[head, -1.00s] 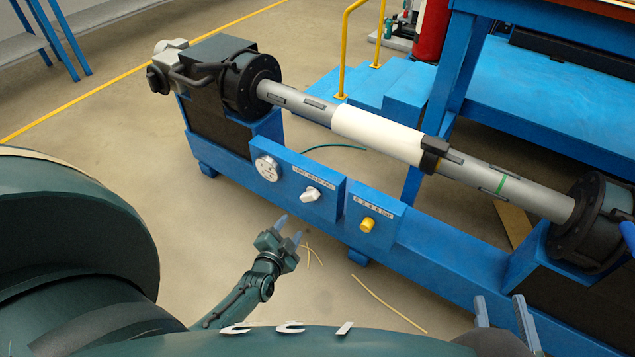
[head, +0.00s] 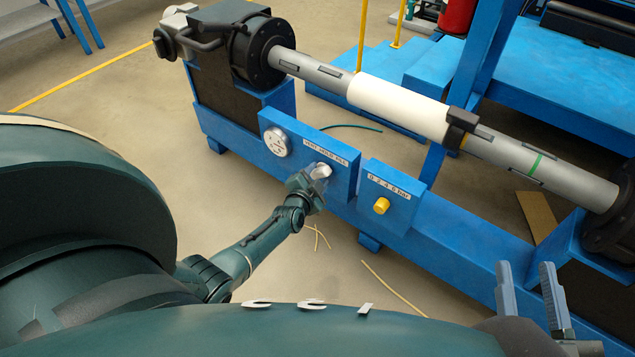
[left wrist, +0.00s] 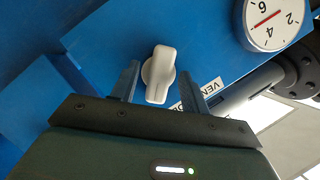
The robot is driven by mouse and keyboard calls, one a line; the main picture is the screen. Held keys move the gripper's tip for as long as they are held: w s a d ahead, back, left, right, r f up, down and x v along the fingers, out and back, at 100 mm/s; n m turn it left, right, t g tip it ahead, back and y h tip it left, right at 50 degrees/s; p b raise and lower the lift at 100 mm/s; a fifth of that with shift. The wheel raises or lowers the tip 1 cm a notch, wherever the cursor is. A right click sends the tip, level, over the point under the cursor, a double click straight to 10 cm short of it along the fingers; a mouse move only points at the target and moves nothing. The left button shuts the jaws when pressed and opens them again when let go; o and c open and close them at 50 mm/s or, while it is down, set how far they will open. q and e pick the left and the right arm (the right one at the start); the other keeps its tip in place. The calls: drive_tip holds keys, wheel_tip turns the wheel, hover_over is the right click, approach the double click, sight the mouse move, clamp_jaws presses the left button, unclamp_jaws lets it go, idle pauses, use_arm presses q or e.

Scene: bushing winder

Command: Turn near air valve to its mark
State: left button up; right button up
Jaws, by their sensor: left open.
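The air valve is a white knob (head: 321,171) on the front of a blue box under a label reading VENT HOLD FILL. My left gripper (head: 313,178) is at this knob and partly covers it. In the left wrist view, the white knob (left wrist: 160,73) lies between the two spread fingers of my left gripper (left wrist: 158,76). Gaps show on both sides, so the fingers look apart from it. Its handle is slightly tilted in that view. Most of the label is hidden there. My right gripper (head: 530,287) is open and empty at the lower right.
A round dial gauge (head: 277,141) sits left of the knob; its red needle shows in the left wrist view (left wrist: 269,19). A yellow knob (head: 381,205) is on a second blue box to the right. The winder shaft with its white sleeve (head: 398,107) runs above. Thin strips lie on the floor.

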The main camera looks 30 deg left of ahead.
use_arm(q)
drive_tip(key=shift+w, duration=0.35)
drive_tip(key=shift+c, duration=0.3)
drive_tip(key=c, duration=0.9)
